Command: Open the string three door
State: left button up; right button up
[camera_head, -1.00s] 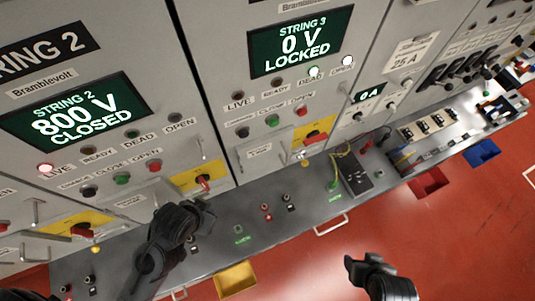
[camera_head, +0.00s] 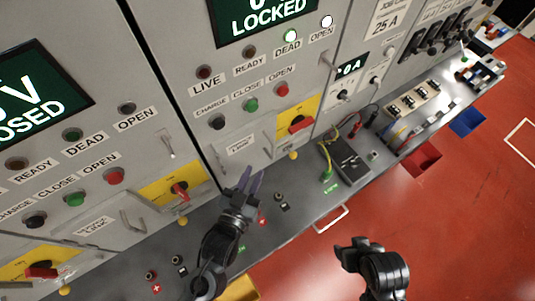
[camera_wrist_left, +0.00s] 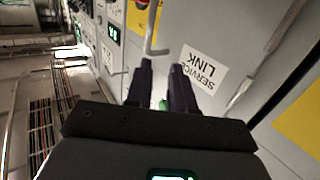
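The string three cabinet is in the middle of the head view. Its screen (camera_head: 262,15) reads LOCKED, and the DEAD and OPEN lamps are lit. The door with the SERVICE LINK label (camera_head: 240,146) looks shut. The label also shows upside down in the left wrist view (camera_wrist_left: 198,70), with a bar handle (camera_wrist_left: 152,30) beside it. My left gripper (camera_head: 250,178) is in front of the lower cabinet, below the label. Its fingers are apart and empty in the left wrist view (camera_wrist_left: 160,85), pointing toward the handle; contact is unclear. My right gripper (camera_head: 345,247) hangs over the red floor.
A red switch (camera_head: 300,123) on a yellow plate sits right of the door. Below it, a grey shelf carries terminals and a dark meter (camera_head: 347,158) with leads. A rail handle (camera_head: 331,220) juts from its front. The string two cabinet is at left.

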aim_at(273, 152)
pick_arm(q)
jog(key=d+f+b+x, duration=0.1)
jog(key=d+x, duration=0.1)
jog(key=x, duration=1)
jog(key=shift+f+m+h, duration=0.2)
jog(key=shift+m+h, duration=0.1)
jog(key=shift+h, duration=0.1)
pick_arm(e)
jog(key=shift+s+x, duration=0.25)
jog(key=shift+x, duration=0.95)
jog(key=shift+a, duration=0.1)
pick_arm(q)
grip_shut()
